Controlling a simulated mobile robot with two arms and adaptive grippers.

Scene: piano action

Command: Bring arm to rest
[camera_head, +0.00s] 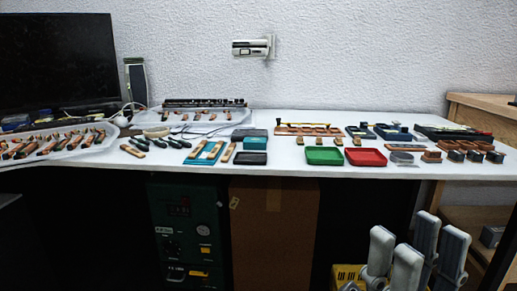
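My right gripper (416,256) is at the bottom right of the head view, in front of the table and below its edge. Its pale grey finger parts point up and stand apart, with nothing seen between them. It touches none of the things on the table. My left gripper is not in view.
The white table (300,171) holds trays of piano parts, a green tray (324,155), a red tray (366,157) and small blocks. A yellow crate (347,273) is partly hidden beside my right gripper. A wooden shelf (480,215) stands at right. A dark green machine (188,230) is under the table.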

